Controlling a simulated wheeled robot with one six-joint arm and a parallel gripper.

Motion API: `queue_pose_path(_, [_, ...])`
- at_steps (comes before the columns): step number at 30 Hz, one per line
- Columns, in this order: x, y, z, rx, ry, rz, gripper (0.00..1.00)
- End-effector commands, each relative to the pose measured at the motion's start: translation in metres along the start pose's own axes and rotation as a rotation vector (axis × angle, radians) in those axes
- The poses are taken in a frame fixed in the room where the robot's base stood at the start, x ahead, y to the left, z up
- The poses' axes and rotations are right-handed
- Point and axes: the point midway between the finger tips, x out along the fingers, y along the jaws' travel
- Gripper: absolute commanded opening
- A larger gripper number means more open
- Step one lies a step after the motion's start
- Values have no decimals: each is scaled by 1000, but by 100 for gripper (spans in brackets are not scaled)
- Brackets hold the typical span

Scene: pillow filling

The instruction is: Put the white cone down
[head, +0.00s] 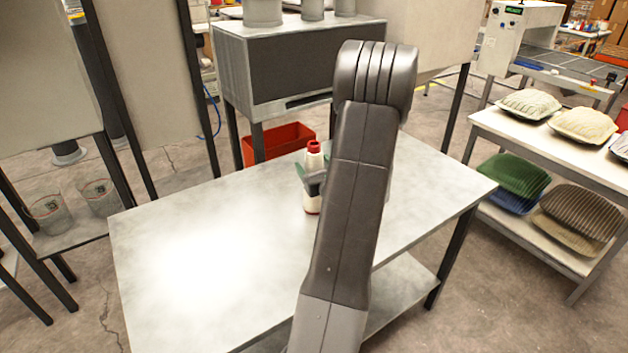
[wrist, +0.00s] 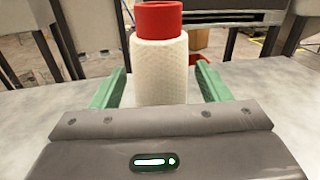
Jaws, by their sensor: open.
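The white cone (wrist: 160,72) has a red top and stands upright on the grey table (head: 215,225). It also shows in the head view (head: 313,185), where a red band is at its foot and my arm stands close on its right. My gripper (wrist: 160,92) is open, with one green finger on each side of the cone. Gaps show between the fingers and the cone in the wrist view. The cone's lower part is hidden behind the gripper body in that view.
A red bin (head: 278,143) stands on the floor behind the table, by a grey machine (head: 290,75). A shelf at right holds several pillows (head: 583,124). Two glass-like containers (head: 98,197) stand at far left. The table's left part is bare.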

Motion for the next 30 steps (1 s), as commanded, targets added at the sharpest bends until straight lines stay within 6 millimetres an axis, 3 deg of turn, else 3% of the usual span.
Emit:
queue_pose_path(8, [4, 0, 0, 0, 0, -1, 69])
queue_pose_path(18, [4, 0, 0, 0, 0, -1, 5])
queue_pose_path(25, [4, 0, 1, 0, 0, 0, 4])
queue_pose_path(30, [4, -1, 15, -4, -3, 1, 4])
